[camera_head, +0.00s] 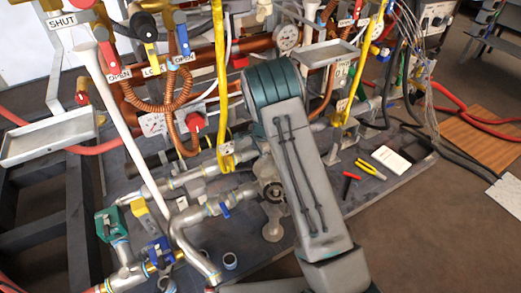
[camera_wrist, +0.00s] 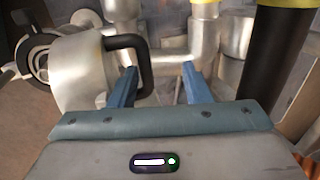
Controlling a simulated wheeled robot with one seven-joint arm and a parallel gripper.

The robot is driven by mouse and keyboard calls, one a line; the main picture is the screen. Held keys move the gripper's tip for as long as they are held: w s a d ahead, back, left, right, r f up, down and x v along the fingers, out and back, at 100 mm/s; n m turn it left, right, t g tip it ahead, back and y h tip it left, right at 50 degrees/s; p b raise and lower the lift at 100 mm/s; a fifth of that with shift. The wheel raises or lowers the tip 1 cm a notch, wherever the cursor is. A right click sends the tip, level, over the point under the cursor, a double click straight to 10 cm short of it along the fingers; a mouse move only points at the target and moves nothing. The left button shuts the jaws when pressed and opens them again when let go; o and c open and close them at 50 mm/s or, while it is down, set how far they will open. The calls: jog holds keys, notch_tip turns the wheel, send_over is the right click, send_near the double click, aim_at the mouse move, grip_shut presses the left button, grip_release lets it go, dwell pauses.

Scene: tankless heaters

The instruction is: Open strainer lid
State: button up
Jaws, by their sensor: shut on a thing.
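A round metal strainer lid (camera_wrist: 82,72) shows at the left of the wrist view, with a black bent handle (camera_wrist: 128,41) on its side. My gripper (camera_wrist: 161,70) has its two blue fingers at the handle, which lies between them and close to the left finger. The fingers stand apart with the handle in their grip; the exact contact on the right finger is hard to see. In the head view my arm covers the gripper and the handle. Part of a round metal fitting (camera_head: 270,190) shows beside my arm, probably the strainer.
Metal pipes (camera_wrist: 190,40) stand just beyond the fingers, and a dark upright pipe (camera_wrist: 276,55) is close at the right. In the head view, yellow pipes (camera_head: 220,80), valves and hoses crowd the rack. Pliers (camera_head: 371,169) and a white card (camera_head: 391,160) lie on the grey board.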

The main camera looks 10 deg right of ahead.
jog(key=shift+a+f, duration=0.35)
jog(key=shift+f, duration=0.15)
jog(key=v, duration=0.2)
jog(key=p+v, duration=0.1)
jog(key=v, duration=0.1)
jog(key=p+v, duration=0.1)
jog(key=v, duration=0.1)
jog(key=shift+w+r, duration=0.2)
jog(key=s+d, duration=0.5)
jog(key=s, duration=0.6)
jog(key=shift+s, duration=0.25)
jog(key=shift+f, duration=0.15)
